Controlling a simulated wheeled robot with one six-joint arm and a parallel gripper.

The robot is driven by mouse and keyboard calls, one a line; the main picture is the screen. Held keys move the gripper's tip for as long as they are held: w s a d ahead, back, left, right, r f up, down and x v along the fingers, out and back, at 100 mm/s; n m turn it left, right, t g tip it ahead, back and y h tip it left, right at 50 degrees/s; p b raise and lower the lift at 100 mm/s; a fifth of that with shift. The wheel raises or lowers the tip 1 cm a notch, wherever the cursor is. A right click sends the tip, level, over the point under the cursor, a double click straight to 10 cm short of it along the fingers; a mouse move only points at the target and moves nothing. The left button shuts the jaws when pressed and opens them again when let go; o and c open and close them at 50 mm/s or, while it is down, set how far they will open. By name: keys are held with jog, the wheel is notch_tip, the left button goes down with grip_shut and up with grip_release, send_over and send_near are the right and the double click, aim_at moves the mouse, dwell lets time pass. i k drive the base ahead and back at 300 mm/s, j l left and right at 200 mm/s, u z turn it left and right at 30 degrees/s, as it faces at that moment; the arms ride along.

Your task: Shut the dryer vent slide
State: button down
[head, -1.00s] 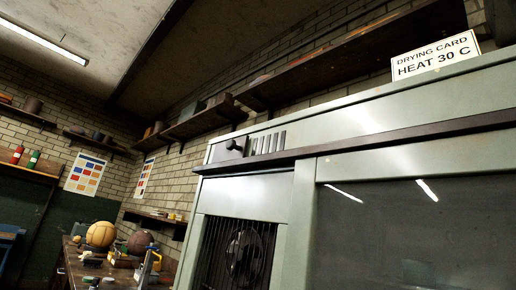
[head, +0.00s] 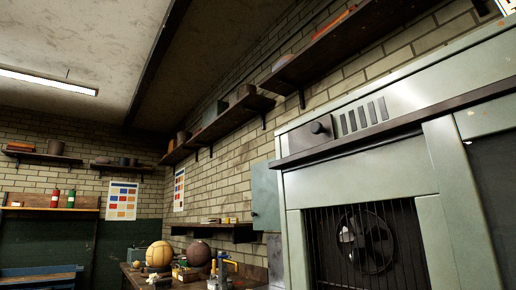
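The pale green dryer cabinet (head: 362,176) fills the right side of the head view. High on its front, above a dark ledge, is the vent slide (head: 298,140), a dark plate with a round black knob (head: 318,128). Several upright vent slots (head: 362,115) show uncovered just right of the plate. My gripper is not in view, so its opening and any load are hidden.
A dark ledge (head: 400,121) sticks out below the vent. A barred fan opening (head: 366,240) is beneath. Wall shelves (head: 218,127) run left of the dryer. A bench with a yellow ball (head: 159,254) and a brown ball (head: 198,253) stands at lower left.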

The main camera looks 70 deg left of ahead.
aim_at(321, 131)
jog(key=u, duration=0.4)
jog(key=l+u, duration=0.15)
jog(key=u, duration=0.2)
jog(key=l+u, duration=0.1)
jog(key=u, duration=0.65)
